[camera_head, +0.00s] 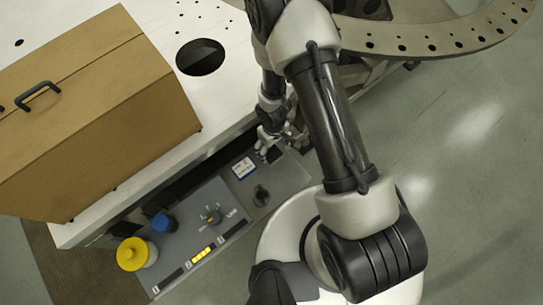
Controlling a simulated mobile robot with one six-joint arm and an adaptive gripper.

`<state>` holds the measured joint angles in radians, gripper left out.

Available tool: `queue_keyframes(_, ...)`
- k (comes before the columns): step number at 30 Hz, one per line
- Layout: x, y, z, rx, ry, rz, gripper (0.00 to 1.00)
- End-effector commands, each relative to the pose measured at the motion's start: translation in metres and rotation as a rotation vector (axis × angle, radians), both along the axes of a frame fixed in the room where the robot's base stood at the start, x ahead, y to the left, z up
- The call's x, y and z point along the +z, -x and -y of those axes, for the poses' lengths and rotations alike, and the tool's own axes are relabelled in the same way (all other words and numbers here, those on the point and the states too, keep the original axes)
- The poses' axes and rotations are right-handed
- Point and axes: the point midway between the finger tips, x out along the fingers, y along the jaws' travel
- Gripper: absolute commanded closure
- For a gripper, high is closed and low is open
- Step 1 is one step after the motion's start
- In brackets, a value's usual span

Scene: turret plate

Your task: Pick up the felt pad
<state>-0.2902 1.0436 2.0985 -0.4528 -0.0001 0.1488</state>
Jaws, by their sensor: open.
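I cannot make out a felt pad anywhere in this view. My gripper (270,149) is at the centre, pointing down beside the front edge of the white plate, just above and right of a small white and blue label on the grey control panel. My arm hides part of the area around it. The gripper is open, and I see nothing held in it, though its fingers are small here.
A large brown box (98,120) with a dark handle stands on the white plate (150,22), left of a round hole. The grey control panel (228,205) carries a yellow knob (132,254) and a blue knob (164,223). A metal ring (455,38) curves at upper right.

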Motion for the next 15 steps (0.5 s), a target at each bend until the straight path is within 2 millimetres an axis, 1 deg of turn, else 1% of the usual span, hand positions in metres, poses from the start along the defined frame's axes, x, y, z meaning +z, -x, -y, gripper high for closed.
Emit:
queue_keyframes(1,-0.004,0.0,0.0,0.0,-0.001,0.001,0.22)
queue_keyframes(5,-0.009,0.0,-0.001,0.0,-0.001,0.001,0.22)
queue_keyframes(8,-0.02,-0.001,-0.003,0.001,0.0,0.0,0.22)
queue_keyframes(12,-0.042,-0.001,-0.006,0.001,0.0,0.0,0.22)
queue_keyframes(15,-0.052,-0.001,-0.005,-0.001,-0.001,0.001,0.22)
